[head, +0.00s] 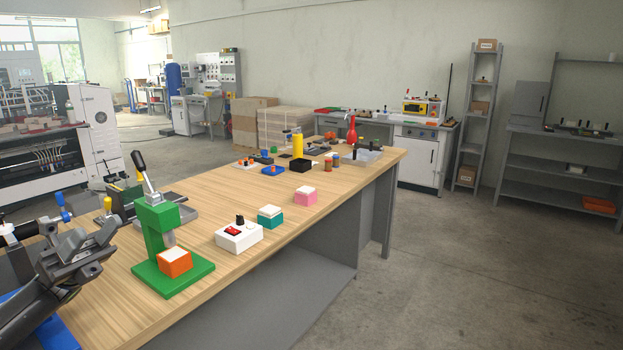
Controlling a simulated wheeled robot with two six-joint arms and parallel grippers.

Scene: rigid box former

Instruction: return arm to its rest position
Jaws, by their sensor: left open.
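My left gripper (92,262) is at the lower left, above the near left part of the wooden table (205,193). It is open, and I see nothing between its fingers. It is to the left of a green press (158,235) with a raised black-handled lever. An orange box with a white top (175,263) sits on the press base, under the ram. My right gripper is out of the picture.
Right of the press stand a white switch box (239,236) with a red rocker, a teal box (270,216) and a pink box (306,197). Farther back are a black bin (301,166), a red bottle (352,130) and small parts. The table's middle is mostly clear.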

